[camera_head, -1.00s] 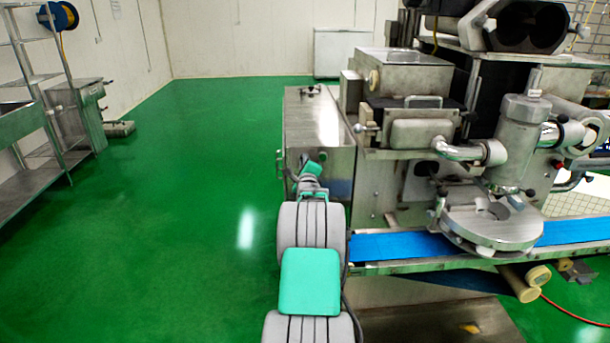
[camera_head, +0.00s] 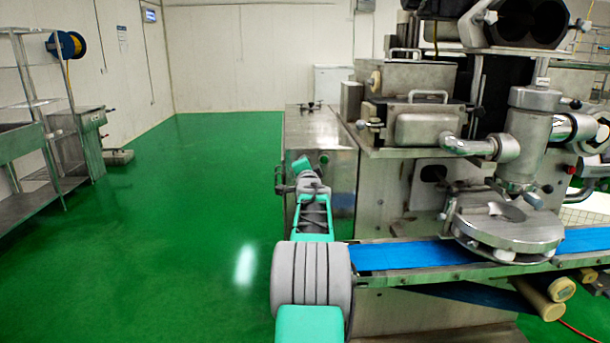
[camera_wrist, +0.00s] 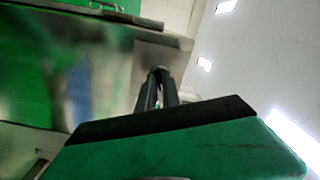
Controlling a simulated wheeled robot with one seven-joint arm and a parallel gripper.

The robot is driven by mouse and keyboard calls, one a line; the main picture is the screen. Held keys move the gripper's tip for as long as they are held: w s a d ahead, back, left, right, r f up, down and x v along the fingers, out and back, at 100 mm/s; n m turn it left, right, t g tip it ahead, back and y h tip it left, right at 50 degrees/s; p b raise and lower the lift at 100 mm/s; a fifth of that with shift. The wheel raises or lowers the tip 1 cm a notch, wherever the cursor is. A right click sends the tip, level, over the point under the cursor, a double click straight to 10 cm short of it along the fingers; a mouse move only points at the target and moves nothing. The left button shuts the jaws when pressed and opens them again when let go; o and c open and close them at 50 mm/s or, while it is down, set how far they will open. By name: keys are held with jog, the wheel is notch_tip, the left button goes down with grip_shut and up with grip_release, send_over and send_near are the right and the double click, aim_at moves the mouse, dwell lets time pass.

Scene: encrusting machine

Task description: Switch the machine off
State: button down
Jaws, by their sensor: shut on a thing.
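The encrusting machine (camera_head: 400,205) fills the right half of the head view, with a metal cabinet (camera_head: 325,140) at its left end. My arm reaches forward to the left side of this cabinet, and my gripper is hard to make out there. In the wrist view, the two dark fingers of my gripper (camera_wrist: 158,80) are close together at the edge of a metal panel (camera_wrist: 160,48). They are shut on a small part between them, apparently the machine's switch, which is mostly hidden by the fingers.
A blue conveyor belt (camera_head: 400,255) runs right from beside my arm, under a round metal head (camera_head: 510,228). A steel rack (camera_head: 30,150) stands at far left. The green floor (camera_head: 180,230) between the rack and the machine is clear.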

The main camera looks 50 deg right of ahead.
jog(key=shift+n+b, duration=0.95)
jog(key=shift+n, duration=0.55)
jog(key=c, duration=1.5)
grip_release()
jog(key=shift+a, duration=0.1)
jog(key=b+v, duration=0.1)
jog(key=v, duration=0.6)
jog(key=shift+s+a, duration=0.2)
jog(key=shift+s, duration=0.05)
